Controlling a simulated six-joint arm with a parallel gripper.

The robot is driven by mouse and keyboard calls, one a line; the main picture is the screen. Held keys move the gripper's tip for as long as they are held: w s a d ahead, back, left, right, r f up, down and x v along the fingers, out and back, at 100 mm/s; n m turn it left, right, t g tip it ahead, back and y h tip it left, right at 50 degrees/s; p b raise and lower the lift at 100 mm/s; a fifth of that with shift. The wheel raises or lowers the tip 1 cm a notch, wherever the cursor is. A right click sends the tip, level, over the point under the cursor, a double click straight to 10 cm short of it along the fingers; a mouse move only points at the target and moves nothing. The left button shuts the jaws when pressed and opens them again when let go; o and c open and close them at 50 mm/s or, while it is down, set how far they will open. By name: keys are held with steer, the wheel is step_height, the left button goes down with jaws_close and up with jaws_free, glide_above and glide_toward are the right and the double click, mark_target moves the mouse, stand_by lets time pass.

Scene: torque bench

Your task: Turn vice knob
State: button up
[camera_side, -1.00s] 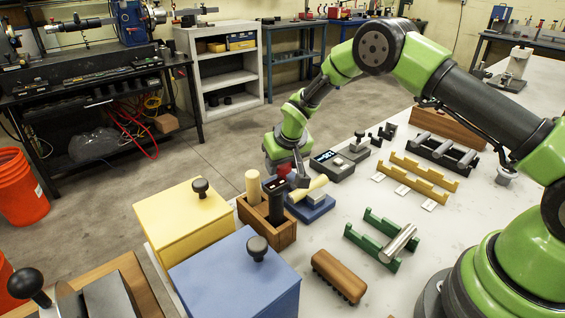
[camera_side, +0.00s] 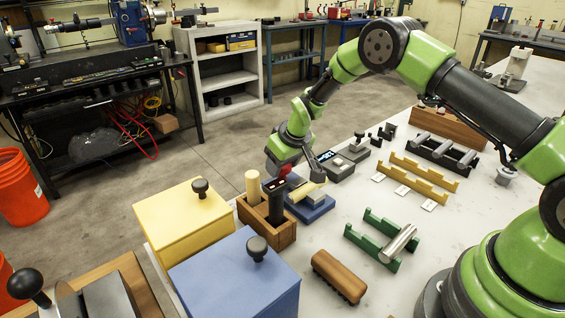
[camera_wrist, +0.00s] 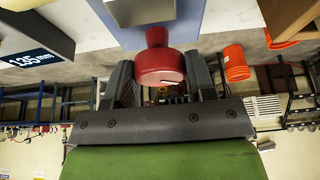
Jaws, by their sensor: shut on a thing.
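The red vice knob (camera_wrist: 161,67) sits between the two dark fingers of my gripper (camera_wrist: 160,85) in the wrist view, and my gripper is shut on it. A narrower red neck joins the knob to a grey part of the vice (camera_wrist: 140,12). In the side view, the knob (camera_side: 284,171) shows as a small red patch beside my gripper (camera_side: 300,172), partly hidden. The vice's blue base (camera_side: 312,211) rests on the bench, with a cream-coloured bar above it.
A wooden holder (camera_side: 268,235) with upright handles stands close in front of the vice. A grey unit with a display (camera_side: 340,164) sits behind it. Yellow (camera_side: 185,230) and blue (camera_side: 235,280) lidded boxes stand at front left. Green (camera_side: 375,240) and yellow racks lie right.

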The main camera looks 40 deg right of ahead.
steer(key=shift+s, duration=0.1)
steer(key=o, duration=0.9)
steer(key=shift+r, duration=0.1)
steer(key=v, duration=0.9)
steer(key=shift+r, duration=0.35)
steer(key=shift+s, duration=0.1)
steer(key=s+a+r+m+t, duration=0.1)
steer(key=s+a+r+m, duration=0.1)
steer(key=s+r, duration=1)
steer(key=s+a+r+m+y, duration=0.1)
steer(key=s+r, duration=0.1)
steer(key=s, duration=0.5)
steer(key=s+a+r+m+t, duration=0.1)
steer(key=s+r, duration=0.2)
steer(key=s, duration=0.5)
steer(key=shift+s+r+t+y, duration=0.2)
steer(key=shift+s+t+y, duration=0.1)
steer(key=shift+y, duration=0.1)
